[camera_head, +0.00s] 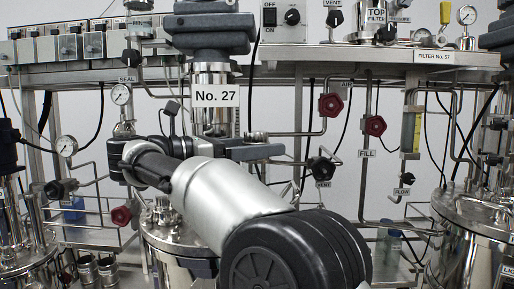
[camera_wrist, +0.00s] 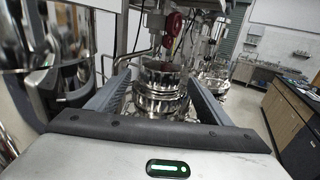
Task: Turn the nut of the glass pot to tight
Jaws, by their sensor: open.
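My gripper (camera_wrist: 163,76) is open, and its two dark fingers lie left and right of a shiny ribbed metal fitting (camera_wrist: 162,92) in the wrist view. No contact between fingers and fitting can be made out. I cannot tell whether this fitting is the nut. My arm covers much of that vessel. No clear glass pot can be picked out for certain in either view.
Red valve knobs (camera_head: 331,105) and thin steel pipes crowd the skid around my arm. A stirrer drive column (camera_head: 212,75) stands just above the gripper. A filter vessel (camera_head: 475,225) stands at the right. The wrist view shows open floor and a bench (camera_wrist: 290,105) at right.

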